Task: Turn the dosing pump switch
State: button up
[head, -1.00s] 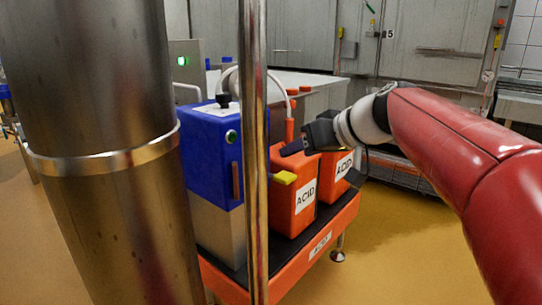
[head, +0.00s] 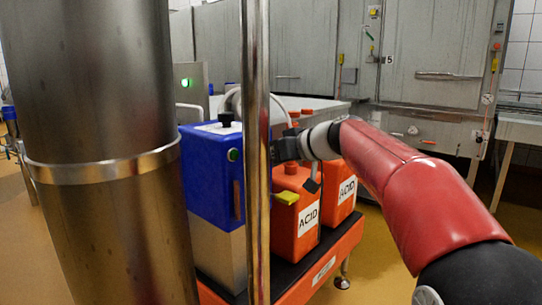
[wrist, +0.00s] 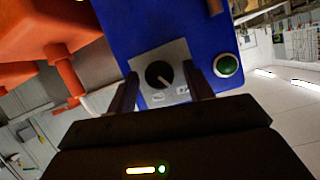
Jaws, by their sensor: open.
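The dosing pump (head: 211,170) is a blue box on a grey base, left of centre in the head view. In the wrist view its blue face (wrist: 210,40) carries a black round switch (wrist: 159,74) on a pale plate, with a green button (wrist: 227,65) beside it. My gripper (wrist: 157,85) is open, its two fingers on either side of the switch plate. I cannot tell whether the fingers touch the switch. In the head view the vertical pole hides part of the pump and of my gripper (head: 279,152).
Two orange acid canisters (head: 294,213) stand right of the pump on an orange-edged stand (head: 331,262). A yellow piece (head: 286,198) juts out at the near canister. A large steel column (head: 95,150) and a thin pole (head: 256,100) stand close in front.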

jog(key=c, duration=1)
jog(key=shift+o, duration=0.2)
jog(key=m+g+y, duration=0.1)
jog(key=m, duration=0.1)
jog(key=m+g+y+p, duration=0.1)
jog(key=m, duration=0.2)
jog(key=m+g+y+p, duration=0.1)
jog(key=m+y, duration=0.1)
jog(key=m, duration=0.1)
jog(key=shift+w+d+f+g, duration=0.2)
jog(key=shift+w+d+g, duration=0.05)
jog(key=shift+w+g, duration=0.05)
jog(key=shift+m, duration=0.3)
jog(key=o, duration=1)
jog(key=shift+c, duration=0.2)
